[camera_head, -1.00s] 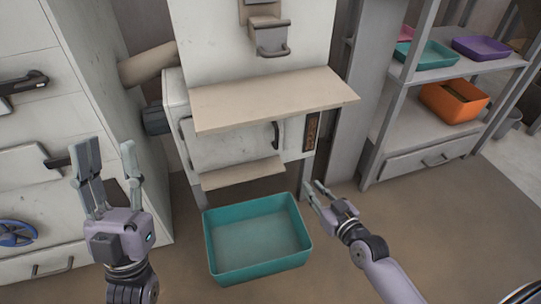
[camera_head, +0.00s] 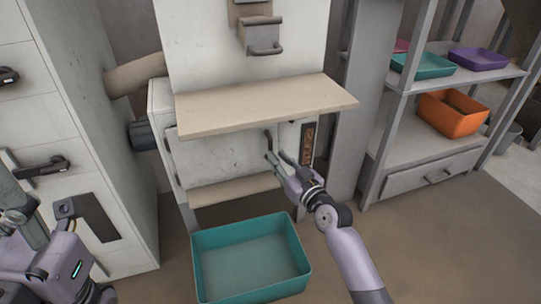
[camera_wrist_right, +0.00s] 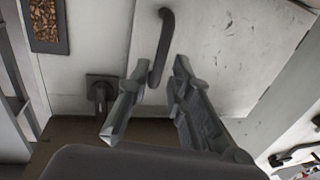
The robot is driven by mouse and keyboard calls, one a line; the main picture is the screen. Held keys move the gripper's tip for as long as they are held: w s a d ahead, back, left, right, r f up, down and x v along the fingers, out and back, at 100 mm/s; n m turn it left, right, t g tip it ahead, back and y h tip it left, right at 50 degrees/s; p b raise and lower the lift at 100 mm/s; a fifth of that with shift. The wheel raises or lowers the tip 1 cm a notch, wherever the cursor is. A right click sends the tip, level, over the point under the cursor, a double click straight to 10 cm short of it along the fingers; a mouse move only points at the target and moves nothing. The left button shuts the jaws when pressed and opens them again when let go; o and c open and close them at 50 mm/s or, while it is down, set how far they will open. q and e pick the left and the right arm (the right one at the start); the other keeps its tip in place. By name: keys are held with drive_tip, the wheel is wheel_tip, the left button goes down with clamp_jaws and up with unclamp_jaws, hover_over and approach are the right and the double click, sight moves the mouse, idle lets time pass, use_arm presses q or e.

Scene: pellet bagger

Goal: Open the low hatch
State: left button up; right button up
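The low hatch (camera_head: 222,150) is a pale, scuffed panel under a beige shelf on the machine. It looks shut. Its dark curved handle (camera_head: 268,140) is near the panel's right edge. My right gripper (camera_head: 277,163) is just below and in front of the handle. In the right wrist view the gripper (camera_wrist_right: 162,66) is open, and the lower end of the handle (camera_wrist_right: 163,40) shows between its fingertips. I cannot tell whether either finger touches it. The hatch (camera_wrist_right: 225,50) fills the upper right there. My left gripper (camera_head: 32,222) is at the lower left edge, partly cut off.
The beige upper shelf (camera_head: 260,103) juts out above the hatch, and a lower beige ledge (camera_head: 235,190) below it. A teal bin (camera_head: 250,262) stands on the floor in front. A rack (camera_head: 425,140) with trays is on the right, white cabinets (camera_head: 100,130) on the left.

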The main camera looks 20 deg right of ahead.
drive_tip(key=b+x, duration=0.1)
drive_tip(key=x, duration=0.4)
drive_tip(key=shift+c, duration=0.6)
clamp_jaws()
